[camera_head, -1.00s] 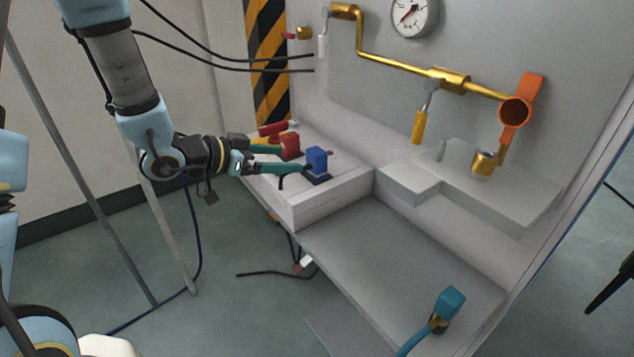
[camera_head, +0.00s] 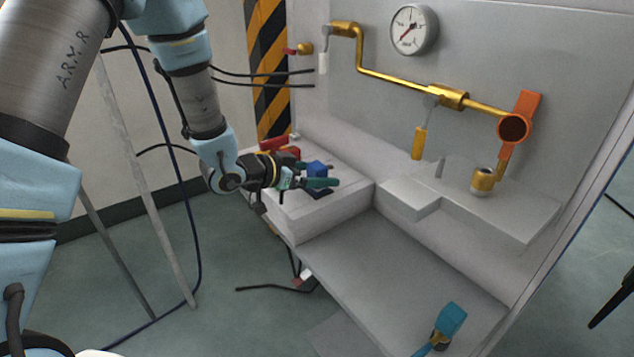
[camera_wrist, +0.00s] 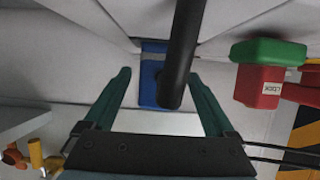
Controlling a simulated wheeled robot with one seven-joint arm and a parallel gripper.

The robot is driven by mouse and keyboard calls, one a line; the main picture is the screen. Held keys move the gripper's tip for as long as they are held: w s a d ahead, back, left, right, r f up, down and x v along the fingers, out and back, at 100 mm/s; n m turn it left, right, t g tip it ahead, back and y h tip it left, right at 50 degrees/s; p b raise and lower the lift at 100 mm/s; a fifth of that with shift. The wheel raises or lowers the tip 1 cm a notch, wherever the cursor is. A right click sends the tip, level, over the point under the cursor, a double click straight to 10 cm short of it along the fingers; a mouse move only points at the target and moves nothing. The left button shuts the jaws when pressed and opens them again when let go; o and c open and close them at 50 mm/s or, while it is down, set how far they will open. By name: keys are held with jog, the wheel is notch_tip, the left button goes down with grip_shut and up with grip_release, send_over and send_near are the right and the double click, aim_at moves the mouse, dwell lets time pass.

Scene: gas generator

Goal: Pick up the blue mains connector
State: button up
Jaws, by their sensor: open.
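The blue connector (camera_head: 316,169) stands on the white ledge at the back left of the bench. In the wrist view the blue connector (camera_wrist: 149,88) lies between my two green fingers, partly hidden behind a black rod. My gripper (camera_head: 325,175) is open, with one finger on the near side of the connector in the head view. The other finger is mostly hidden behind it. In the wrist view gaps show between the fingers of my gripper (camera_wrist: 160,74) and the connector.
A red connector (camera_wrist: 258,86) with a green top sits close beside my right finger in the wrist view. Brass piping (camera_head: 400,74) and a gauge (camera_head: 413,29) are on the back panel. The grey bench top (camera_head: 400,265) is mostly clear.

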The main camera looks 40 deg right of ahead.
grip_shut()
dwell(0.7)
